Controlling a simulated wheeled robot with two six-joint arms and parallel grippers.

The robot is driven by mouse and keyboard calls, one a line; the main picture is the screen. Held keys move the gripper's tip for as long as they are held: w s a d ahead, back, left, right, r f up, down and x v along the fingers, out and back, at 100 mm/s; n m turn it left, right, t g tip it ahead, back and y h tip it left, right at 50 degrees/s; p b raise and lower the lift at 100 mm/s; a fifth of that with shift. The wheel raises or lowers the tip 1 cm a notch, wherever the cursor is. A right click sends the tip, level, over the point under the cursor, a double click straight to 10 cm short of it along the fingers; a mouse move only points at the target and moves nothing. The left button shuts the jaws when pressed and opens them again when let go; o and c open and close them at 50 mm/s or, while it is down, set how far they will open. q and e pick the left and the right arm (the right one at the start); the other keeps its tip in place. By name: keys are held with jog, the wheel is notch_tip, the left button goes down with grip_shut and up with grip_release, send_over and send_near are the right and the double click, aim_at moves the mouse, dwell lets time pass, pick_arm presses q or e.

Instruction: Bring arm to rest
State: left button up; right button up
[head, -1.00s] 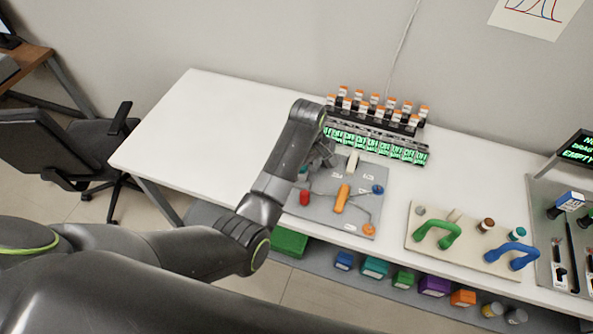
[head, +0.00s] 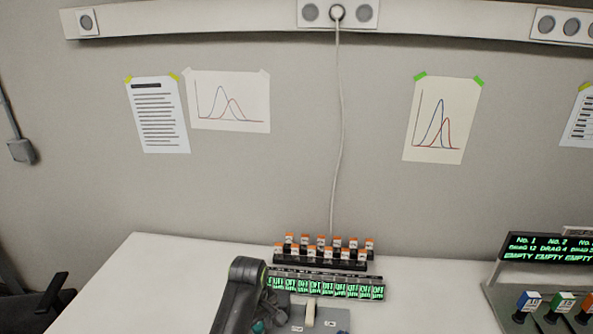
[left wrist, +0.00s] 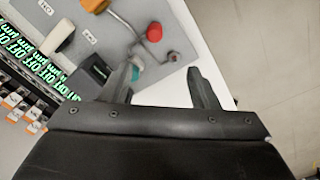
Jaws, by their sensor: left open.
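My left arm comes up at the bottom of the head view, and its gripper (head: 272,308) is at the left side of the grey panel (head: 297,328). In the left wrist view the two black fingers (left wrist: 162,76) stand apart with nothing gripped between them. The grey panel (left wrist: 107,42) lies just beyond the fingers there. It carries a red knob (left wrist: 154,32), an orange handle (left wrist: 96,4) and a white lever (left wrist: 58,38). A teal piece (left wrist: 136,73) is partly hidden by the left-hand finger. My right gripper is in neither view.
A row of green-lit displays (head: 325,288) and a rack of orange-capped vials (head: 320,257) stand behind the panel. The white table (head: 165,285) is clear at left.

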pick_arm(q)
jog(key=s+a+f+m+t, duration=0.1)
jog(key=s+a+f+m, duration=0.15)
jog(key=s+a, duration=0.5)
jog(key=s+a+f+m+t, duration=0.1)
jog(key=s+a+f, duration=0.2)
jog(key=s+a, duration=0.45)
jog(key=s+a+r+m+t+y, duration=0.1)
jog(key=s+a+r+m, duration=0.15)
jog(key=s, duration=0.55)
jog(key=s+a+r+m+y, duration=0.15)
jog(key=s+r, duration=0.25)
jog(key=s, duration=0.5)
notch_tip(320, 180, down, 32)
jog(key=a+h+b, duration=0.1)
jog(key=a+b, duration=0.1)
jog(key=b, duration=0.6)
jog(key=s+f+g+b, duration=0.1)
jog(key=s+f+b, duration=0.2)
jog(key=s+f, duration=0.4)
jog(key=s+d+f+g+b, duration=0.1)
jog(key=s+f+b, duration=0.2)
jog(key=s+f, duration=0.5)
notch_tip(320, 180, down, 8)
jog(key=shift+d+f+m, duration=0.1)
jog(key=shift+d+m, duration=0.2)
jog(key=shift+m, duration=0.15)
